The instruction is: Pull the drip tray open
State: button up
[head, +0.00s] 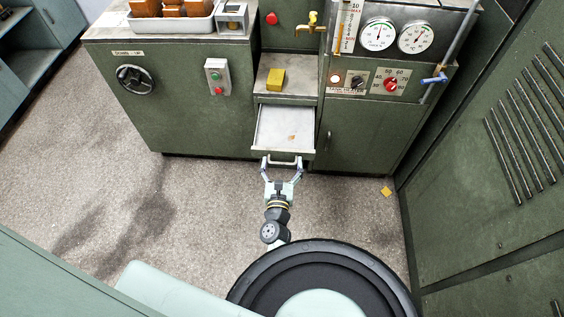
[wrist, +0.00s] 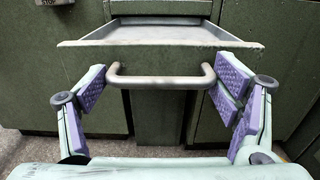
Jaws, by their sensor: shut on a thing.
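The drip tray (head: 284,124) is a shallow metal drawer with a green front, and it stands out from the green machine below a small shelf. Its front and open top also show in the wrist view (wrist: 160,56). Its handle (wrist: 160,82) is a grey metal bar across the front. A small orange-brown mark or scrap lies in the tray.
A yellow block (head: 275,79) sits on the shelf above the tray. A tall green cabinet (head: 490,150) stands at the right. A yellow scrap (head: 387,191) lies on the floor. Floor left of my arm is clear.

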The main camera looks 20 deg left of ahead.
jog(key=o, duration=1.6)
jog(key=shift+w+d+r, duration=0.15)
jog(key=shift+d+r, duration=0.05)
jog(key=shift+o, duration=0.2)
jog(key=shift+a+f, duration=0.1)
